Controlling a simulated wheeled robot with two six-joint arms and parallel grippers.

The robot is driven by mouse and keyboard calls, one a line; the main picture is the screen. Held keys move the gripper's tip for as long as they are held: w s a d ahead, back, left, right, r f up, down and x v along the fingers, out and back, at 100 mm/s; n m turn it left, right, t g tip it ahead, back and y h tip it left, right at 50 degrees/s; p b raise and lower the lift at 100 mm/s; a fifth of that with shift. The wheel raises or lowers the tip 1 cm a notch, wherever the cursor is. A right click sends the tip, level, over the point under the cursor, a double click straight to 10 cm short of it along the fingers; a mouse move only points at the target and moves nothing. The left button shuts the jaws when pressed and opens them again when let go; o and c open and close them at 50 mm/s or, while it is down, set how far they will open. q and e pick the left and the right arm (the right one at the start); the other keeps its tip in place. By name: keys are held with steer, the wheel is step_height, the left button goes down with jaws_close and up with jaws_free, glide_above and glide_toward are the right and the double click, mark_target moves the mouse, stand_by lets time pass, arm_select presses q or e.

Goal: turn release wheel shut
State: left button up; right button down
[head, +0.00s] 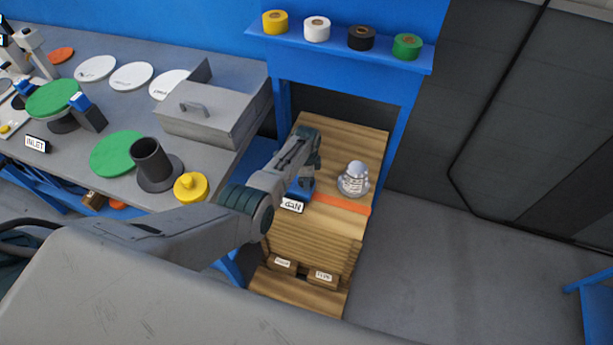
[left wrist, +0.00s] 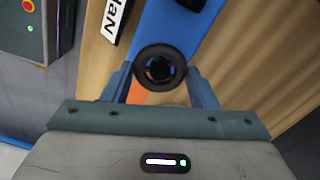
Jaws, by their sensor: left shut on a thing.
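A small dark round wheel (left wrist: 160,68) with a hollow centre sits between the two fingers of my left gripper (left wrist: 160,85) in the left wrist view. The gripper is shut on it. Behind the wheel is a blue bar (left wrist: 177,25), with a white label plate (left wrist: 115,20) beside it. In the head view, my left arm reaches over the wooden crate stack, its wrist bent down beside the blue part (head: 300,188) and label plate (head: 292,205). The wheel and fingertips are hidden there. I cannot tell how far the wheel is turned. My right gripper is not in view.
A ribbed silver piece (head: 354,179) stands right of my wrist on the planks (head: 340,135). The grey bench (head: 225,70) at left holds a grey lidded box (head: 213,112), a dark flanged tube (head: 155,165) and a yellow knobbed disc (head: 191,187). Floor at right is clear.

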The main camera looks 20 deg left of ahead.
arm_select(q)
steer(key=shift+w+r, duration=0.1)
steer(key=o, duration=1)
steer(key=shift+r, duration=0.4)
step_height(320, 180, up, 10)
stand_by(0.3)
